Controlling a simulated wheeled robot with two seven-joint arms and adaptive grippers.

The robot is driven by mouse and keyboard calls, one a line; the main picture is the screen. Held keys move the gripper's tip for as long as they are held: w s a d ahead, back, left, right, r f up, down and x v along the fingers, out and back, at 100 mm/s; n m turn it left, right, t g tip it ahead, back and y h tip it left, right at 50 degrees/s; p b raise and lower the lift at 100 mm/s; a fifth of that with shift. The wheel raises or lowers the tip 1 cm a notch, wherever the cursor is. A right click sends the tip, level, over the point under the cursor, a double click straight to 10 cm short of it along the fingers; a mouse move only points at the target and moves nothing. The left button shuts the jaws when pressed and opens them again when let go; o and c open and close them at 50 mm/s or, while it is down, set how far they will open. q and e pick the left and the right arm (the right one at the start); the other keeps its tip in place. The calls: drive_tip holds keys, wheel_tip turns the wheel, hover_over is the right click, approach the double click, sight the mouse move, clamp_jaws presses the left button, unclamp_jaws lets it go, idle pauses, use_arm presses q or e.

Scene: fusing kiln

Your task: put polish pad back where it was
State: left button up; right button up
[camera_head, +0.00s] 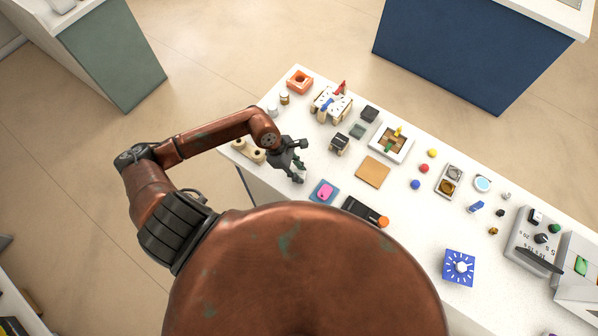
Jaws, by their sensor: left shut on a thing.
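My left gripper (297,172) is over the left part of the white table, pointing down and to the right. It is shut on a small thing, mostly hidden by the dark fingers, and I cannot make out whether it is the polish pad. A blue square with a pink piece on it (325,192) lies just right of and below the fingertips. A flat grey-green pad (357,130) lies farther back, beside a dark block (369,114). I cannot tell which thing is the polish pad. My right gripper is not in view.
The white table (415,226) carries a tan board (373,172), a white tray (391,142), a black tool with an orange end (365,212), several coloured balls and a grey control box (533,240). Beige spools (257,156) stand left of the gripper. My own body covers the front.

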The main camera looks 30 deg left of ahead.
use_arm(q)
drive_tip(key=shift+f, duration=0.45)
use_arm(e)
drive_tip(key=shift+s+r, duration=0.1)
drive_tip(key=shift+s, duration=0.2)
use_arm(q)
drive_tip(key=shift+f, duration=0.1)
drive_tip(key=o, duration=0.8)
drive_tip(key=shift+c, duration=0.2)
drive_tip(key=shift+o, duration=1.3)
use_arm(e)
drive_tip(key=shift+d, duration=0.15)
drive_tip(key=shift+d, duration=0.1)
